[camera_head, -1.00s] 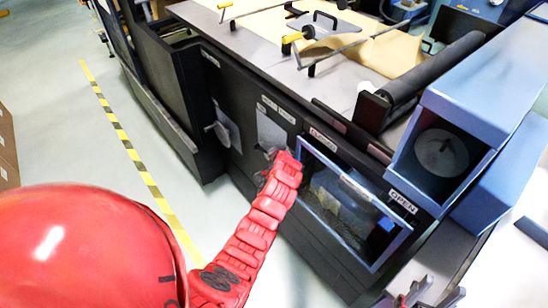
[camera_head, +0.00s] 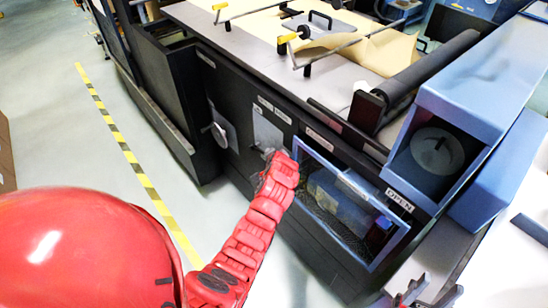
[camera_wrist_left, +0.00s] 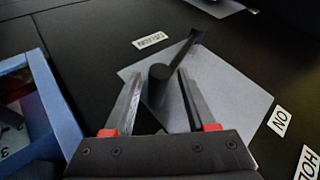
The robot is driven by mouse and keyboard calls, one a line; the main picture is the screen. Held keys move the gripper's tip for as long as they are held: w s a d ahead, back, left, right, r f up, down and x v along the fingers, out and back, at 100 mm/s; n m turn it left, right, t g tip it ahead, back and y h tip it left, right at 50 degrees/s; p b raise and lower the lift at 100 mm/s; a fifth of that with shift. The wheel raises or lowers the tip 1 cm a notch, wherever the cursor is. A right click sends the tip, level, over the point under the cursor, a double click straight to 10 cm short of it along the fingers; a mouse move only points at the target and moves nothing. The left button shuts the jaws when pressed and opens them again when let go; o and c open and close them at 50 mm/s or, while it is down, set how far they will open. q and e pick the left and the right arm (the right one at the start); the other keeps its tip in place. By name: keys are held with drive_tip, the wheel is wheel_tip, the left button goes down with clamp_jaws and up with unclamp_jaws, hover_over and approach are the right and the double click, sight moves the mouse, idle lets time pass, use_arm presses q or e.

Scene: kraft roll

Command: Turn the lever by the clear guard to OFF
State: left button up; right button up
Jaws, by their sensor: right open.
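In the left wrist view the lever (camera_wrist_left: 158,88) has a dark round hub and an arm slanting to the upper right, on a pale grey plate (camera_wrist_left: 232,92). An ON label (camera_wrist_left: 280,121) sits at the plate's right. My left gripper (camera_wrist_left: 159,74) is open, its fingers on either side of the hub; I cannot tell whether they touch it. In the head view my left gripper (camera_head: 267,157) largely hides the lever. The clear guard (camera_head: 318,195), blue-framed, is just right of it, and its frame shows at the wrist view's left edge. My right gripper (camera_head: 415,290) is open and empty at the bottom right.
Another lever plate (camera_head: 220,128) is further left on the dark machine front. An OPEN label (camera_head: 398,200) is by the guard's right corner.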

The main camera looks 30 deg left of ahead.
use_arm(q)
drive_tip(key=shift+s+a+f, duration=0.45)
drive_tip(key=shift+s, duration=0.1)
drive_tip(key=w+b+v, duration=0.1)
drive_tip(key=b+v, duration=0.1)
drive_tip(key=v, duration=1.5)
drive_tip(key=shift+d+r, duration=0.55)
drive_tip(key=shift+s+f, duration=0.1)
drive_tip(key=shift+s, duration=0.1)
